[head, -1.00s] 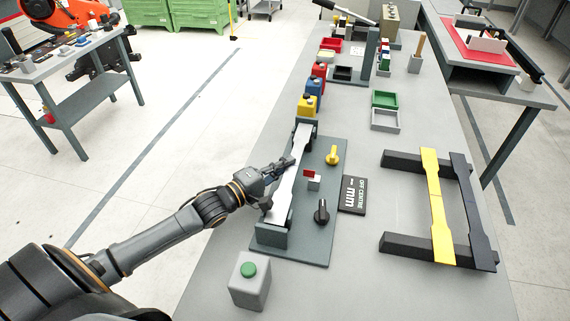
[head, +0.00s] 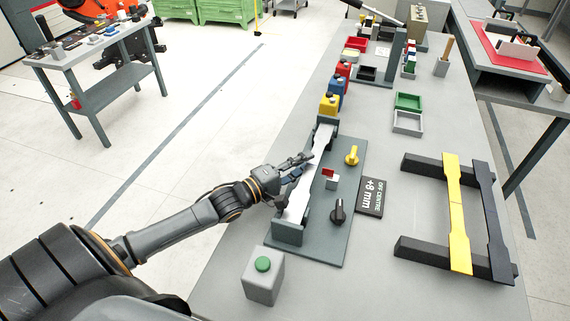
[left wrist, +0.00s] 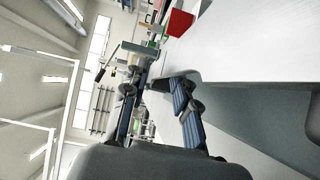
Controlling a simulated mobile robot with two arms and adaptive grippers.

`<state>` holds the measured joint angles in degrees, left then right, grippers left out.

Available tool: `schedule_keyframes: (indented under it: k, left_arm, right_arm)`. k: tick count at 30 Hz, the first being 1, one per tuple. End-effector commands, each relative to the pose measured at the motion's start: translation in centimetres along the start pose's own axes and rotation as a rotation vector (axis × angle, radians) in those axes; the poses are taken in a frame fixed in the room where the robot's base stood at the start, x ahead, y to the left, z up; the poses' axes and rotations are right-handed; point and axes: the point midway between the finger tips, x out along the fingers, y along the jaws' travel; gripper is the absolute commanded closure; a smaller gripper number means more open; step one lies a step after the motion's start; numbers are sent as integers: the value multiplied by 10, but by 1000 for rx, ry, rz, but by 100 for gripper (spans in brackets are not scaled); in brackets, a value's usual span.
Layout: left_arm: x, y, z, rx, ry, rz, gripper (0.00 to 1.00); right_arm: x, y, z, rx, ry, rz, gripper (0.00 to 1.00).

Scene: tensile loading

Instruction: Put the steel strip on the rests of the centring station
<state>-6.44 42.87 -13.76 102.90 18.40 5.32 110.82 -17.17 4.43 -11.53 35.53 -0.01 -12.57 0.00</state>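The pale steel strip (head: 302,190) lies lengthwise along the grey-green centring station (head: 326,236), with its ends at the two dark end rests (head: 288,229). My left gripper (head: 300,169) is at the left edge of the strip near its middle, with its fingers spread apart. In the left wrist view the two fingers (left wrist: 157,105) are apart with nothing between them, and the strip (left wrist: 260,45) fills the upper right. My right gripper is not in view.
A yellow knob (head: 352,156), a black knob (head: 338,211) and a small red-topped block (head: 330,178) stand right of the strip. A green button box (head: 263,277) is in front. A rack (head: 428,252) holds a yellow and a dark strip at right.

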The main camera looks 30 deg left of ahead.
Motion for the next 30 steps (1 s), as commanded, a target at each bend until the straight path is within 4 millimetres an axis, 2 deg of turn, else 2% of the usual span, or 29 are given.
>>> schedule_keyframes:
  k: [12,18,24,30]
  left_arm:
    - [-72,-3,0,-1,-1,-6,72]
    - [-99,-2,0,-1,0,-4,72]
    - [-112,0,0,0,-1,-1,72]
    - [-114,0,0,0,0,0,72]
  right_arm:
    - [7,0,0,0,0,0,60]
    - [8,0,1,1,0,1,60]
    - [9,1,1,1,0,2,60]
    - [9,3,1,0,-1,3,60]
